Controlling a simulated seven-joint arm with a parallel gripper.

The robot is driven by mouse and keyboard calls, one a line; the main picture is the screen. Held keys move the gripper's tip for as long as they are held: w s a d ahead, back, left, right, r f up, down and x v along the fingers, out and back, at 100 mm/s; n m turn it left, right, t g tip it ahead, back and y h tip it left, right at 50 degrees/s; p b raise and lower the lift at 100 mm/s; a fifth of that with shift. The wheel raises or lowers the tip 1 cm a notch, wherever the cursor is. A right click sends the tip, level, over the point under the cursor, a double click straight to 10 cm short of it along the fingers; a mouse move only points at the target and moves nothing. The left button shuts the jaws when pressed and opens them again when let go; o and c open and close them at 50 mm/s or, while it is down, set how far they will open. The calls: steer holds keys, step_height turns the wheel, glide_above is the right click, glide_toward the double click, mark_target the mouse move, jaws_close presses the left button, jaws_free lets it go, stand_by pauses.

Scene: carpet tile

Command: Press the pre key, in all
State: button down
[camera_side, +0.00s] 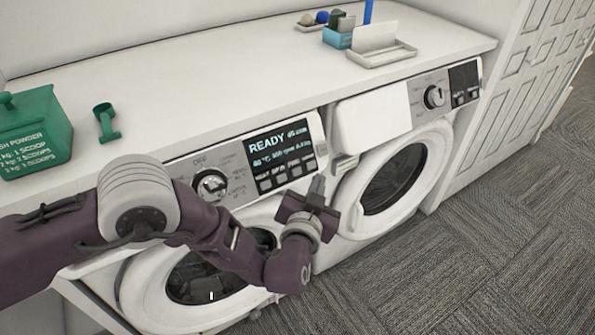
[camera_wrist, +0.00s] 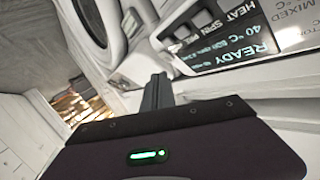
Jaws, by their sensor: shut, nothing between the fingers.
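The left washer's control panel (camera_side: 285,152) has a dark display reading READY, with a row of grey keys under it. The labels above the keys are small; I make out HEAT and SPIN at the left, and the third from the left, seemingly the pre key (camera_side: 294,172), is hard to read. In the wrist view the display (camera_wrist: 235,45) appears upside down at the upper right, with part of the key row (camera_wrist: 183,32). My gripper (camera_side: 318,184) is shut and empty, in front of and below the panel's right end, apart from the keys. Its fingers also show in the wrist view (camera_wrist: 158,88).
A dial (camera_side: 211,185) sits left of the display. A second washer (camera_side: 397,170) stands to the right. The white worktop (camera_side: 200,85) above holds a green washing powder box (camera_side: 35,133), a green scoop (camera_side: 106,121), a blue holder (camera_side: 338,38) and a tray (camera_side: 382,54).

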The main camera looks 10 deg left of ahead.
steer(key=w+a+f, duration=0.1)
steer(key=w+a, duration=0.1)
steer(key=w+a+f, duration=0.2)
steer(key=shift+w, duration=0.1)
stand_by(2.1)
steer(key=shift+w+a+f, duration=0.2)
steer(key=shift+a, duration=0.1)
steer(key=shift+w+a+f, duration=0.15)
steer(key=shift+w+a, duration=0.1)
stand_by(0.6)
stand_by(0.3)
steer(key=shift+s+d+r, duration=0.35)
steer(key=shift+s+d, duration=0.15)
steer(key=shift+d, duration=0.1)
steer(key=shift+s+d+r, duration=0.6)
steer(key=shift+s+d, duration=0.15)
steer(key=shift+s, duration=0.05)
steer(key=shift+s+d+r, duration=0.55)
steer(key=shift+s+d, duration=0.2)
steer(key=shift+s, duration=0.05)
